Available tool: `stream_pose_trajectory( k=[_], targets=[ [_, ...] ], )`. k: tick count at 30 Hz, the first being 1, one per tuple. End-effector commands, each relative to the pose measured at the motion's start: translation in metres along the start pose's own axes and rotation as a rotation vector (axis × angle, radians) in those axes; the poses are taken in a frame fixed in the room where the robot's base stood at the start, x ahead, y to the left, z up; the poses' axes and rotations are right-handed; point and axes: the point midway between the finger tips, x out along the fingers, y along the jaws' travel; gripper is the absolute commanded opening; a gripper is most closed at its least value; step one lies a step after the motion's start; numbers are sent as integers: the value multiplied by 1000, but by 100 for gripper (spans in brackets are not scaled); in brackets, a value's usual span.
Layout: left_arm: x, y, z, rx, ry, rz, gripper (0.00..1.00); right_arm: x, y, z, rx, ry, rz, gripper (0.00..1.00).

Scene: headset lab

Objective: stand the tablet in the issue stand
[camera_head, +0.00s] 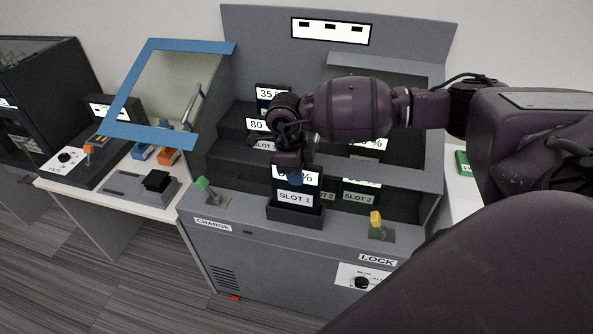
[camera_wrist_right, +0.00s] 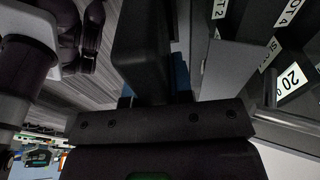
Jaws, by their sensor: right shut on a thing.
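The tablet (camera_head: 293,197) is dark, with a white percentage readout and a "SLOT 1" label facing me, at the front middle of the grey cabinet. It is upright, its lower edge at the dark issue stand (camera_head: 295,215); I cannot tell whether it rests on the stand's floor. My right gripper (camera_head: 295,178) is shut on the tablet's upper part from above and covers some of the readout. In the right wrist view the tablet (camera_wrist_right: 143,50) is a dark slab between the blue fingertips. My left gripper is in neither view.
Behind the stand are cabinet slots with other tablets (camera_head: 268,96), partly hidden by my right arm. A green-tipped lever (camera_head: 205,186) is left of the stand, a yellow-tipped one (camera_head: 377,221) right. A blue-framed panel (camera_head: 150,133) is over the left table.

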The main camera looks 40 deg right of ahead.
Motion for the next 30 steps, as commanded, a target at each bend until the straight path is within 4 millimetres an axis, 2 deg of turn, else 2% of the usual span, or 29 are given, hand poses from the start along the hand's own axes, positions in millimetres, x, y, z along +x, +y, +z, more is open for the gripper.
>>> stream_pose_trajectory(
  k=[30],
  targets=[
    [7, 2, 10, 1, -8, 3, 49, 20, 0, 3, 0, 0, 1, 0]
  ],
)
